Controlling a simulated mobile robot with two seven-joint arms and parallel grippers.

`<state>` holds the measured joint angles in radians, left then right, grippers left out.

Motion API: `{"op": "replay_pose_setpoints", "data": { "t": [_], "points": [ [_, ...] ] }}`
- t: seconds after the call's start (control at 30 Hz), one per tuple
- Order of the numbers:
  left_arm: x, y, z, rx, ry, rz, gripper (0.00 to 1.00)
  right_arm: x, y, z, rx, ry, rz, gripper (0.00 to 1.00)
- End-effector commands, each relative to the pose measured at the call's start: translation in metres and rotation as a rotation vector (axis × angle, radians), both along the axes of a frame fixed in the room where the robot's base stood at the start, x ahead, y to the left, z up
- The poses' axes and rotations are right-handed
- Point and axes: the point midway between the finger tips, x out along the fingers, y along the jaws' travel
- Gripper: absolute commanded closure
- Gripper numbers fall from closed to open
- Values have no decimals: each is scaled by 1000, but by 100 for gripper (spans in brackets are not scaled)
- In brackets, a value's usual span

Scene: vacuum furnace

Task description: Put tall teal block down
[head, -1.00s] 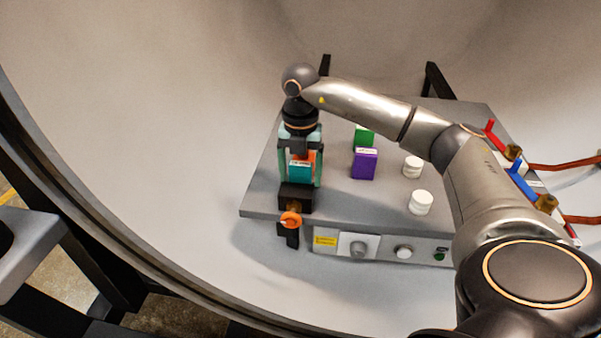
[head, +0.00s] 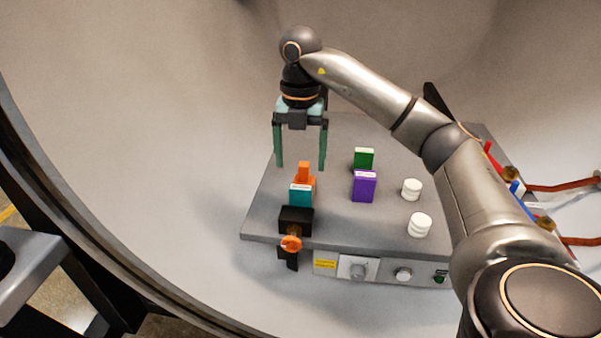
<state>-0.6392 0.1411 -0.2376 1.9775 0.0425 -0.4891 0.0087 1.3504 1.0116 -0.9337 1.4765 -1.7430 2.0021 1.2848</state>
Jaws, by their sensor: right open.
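The tall teal block (head: 300,196) stands upright, with a pale label on its top, near the left front of the grey equipment plate (head: 338,222). It is just behind a black fixture, which hides its foot, so I cannot tell exactly what it rests on. My right gripper (head: 301,166) hangs above and behind it, fingers pointing down, wide apart and empty. An orange block (head: 304,171) shows just behind the teal block, partly hidden by it and below the gripper. My left gripper is not in view.
The black fixture (head: 296,219) has an orange knob (head: 291,243). A purple block (head: 364,187), a green block (head: 363,158) and two white round pieces (head: 419,225) stand to the right. Red and blue handles are at the right edge. The curved chamber wall surrounds the plate.

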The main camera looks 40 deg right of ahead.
Motion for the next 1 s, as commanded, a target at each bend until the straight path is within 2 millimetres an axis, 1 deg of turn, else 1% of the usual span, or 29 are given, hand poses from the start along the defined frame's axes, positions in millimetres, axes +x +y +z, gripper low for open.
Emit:
{"op": "replay_pose_setpoints", "data": {
  "t": [0.03,0.2,0.27,0.33,0.37,0.47,0.5,0.57,0.6,0.67,0.7,0.77,0.8,0.87,0.9,0.97,1.0],
  "points": [
    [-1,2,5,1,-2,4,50,0,0,10,-1,-2,-1,8],
    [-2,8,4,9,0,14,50,0,-1,16,-1,0,-1,8],
    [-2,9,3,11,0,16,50,0,1,15,1,1,3,8],
    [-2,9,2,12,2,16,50,2,10,8,24,0,34,8],
    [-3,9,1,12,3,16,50,3,18,3,44,-3,59,8],
    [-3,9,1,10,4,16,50,9,67,-24,172,-20,200,8],
    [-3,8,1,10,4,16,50,8,96,-38,252,-30,273,8],
    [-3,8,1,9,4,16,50,3,145,-55,402,-54,383,8],
    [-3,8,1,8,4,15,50,-3,180,-64,513,-73,448,8],
    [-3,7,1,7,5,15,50,-16,228,-71,689,-107,522,8],
    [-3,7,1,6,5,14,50,-26,257,-71,808,-133,555,8],
    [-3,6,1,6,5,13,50,-41,297,-67,988,-175,578,8],
    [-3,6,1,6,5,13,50,-50,320,-60,1108,-207,577,8],
    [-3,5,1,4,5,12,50,-63,348,-47,1282,-257,545,8],
    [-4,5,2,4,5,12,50,-69,362,-37,1394,-294,506,8],
    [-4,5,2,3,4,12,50,-74,377,-22,1548,-350,416,8],
    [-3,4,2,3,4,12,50,-73,382,-13,1640,-389,337,8]
  ]
}}
